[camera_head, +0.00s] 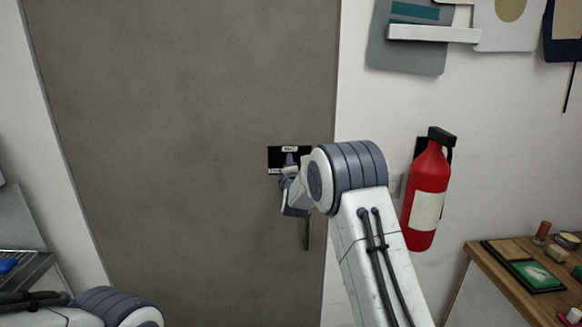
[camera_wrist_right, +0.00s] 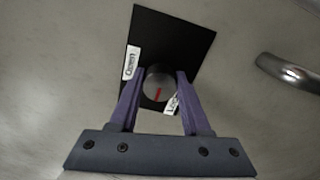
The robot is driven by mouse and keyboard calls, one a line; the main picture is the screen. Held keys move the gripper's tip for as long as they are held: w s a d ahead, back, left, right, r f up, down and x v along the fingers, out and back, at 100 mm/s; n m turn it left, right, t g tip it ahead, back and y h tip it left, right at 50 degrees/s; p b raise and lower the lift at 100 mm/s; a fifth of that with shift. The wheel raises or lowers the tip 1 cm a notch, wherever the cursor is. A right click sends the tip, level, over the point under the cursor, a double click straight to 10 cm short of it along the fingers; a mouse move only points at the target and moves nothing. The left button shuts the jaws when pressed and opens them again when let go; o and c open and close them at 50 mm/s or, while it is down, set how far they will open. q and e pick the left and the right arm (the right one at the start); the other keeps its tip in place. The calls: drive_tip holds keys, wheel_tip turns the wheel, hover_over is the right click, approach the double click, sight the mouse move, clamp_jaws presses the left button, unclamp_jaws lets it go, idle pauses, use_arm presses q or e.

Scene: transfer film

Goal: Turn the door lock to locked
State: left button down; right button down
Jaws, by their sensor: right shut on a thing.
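The door lock is a black plate (camera_wrist_right: 180,40) on the grey door (camera_head: 180,120), with a round grey knob (camera_wrist_right: 160,80) that bears a red line. The plate also shows in the head view (camera_head: 273,157), partly behind my right gripper. In the wrist view the red line points down in the picture. An "Open" label (camera_wrist_right: 131,63) is left of the knob, and a second label (camera_wrist_right: 171,104), partly hidden by a finger, is at its lower right. My right gripper (camera_wrist_right: 160,73) is shut on the knob, one finger on each side. My left gripper is out of view.
A door handle (camera_wrist_right: 290,72) is close beside the plate. A red fire extinguisher (camera_head: 427,195) hangs on the wall right of my right arm. A wooden table (camera_head: 490,268) with small items stands at the lower right, and a rack (camera_head: 25,272) at the lower left.

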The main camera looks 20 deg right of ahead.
drive_tip(key=shift+a, duration=0.1)
idle(0.3)
drive_tip(key=shift+c, duration=1.9)
unclamp_jaws()
drive_tip(key=shift+s, duration=0.1)
drive_tip(key=b+v, duration=0.4)
drive_tip(key=v, duration=0.6)
drive_tip(key=shift+s+a, duration=0.1)
drive_tip(key=shift+s, duration=0.05)
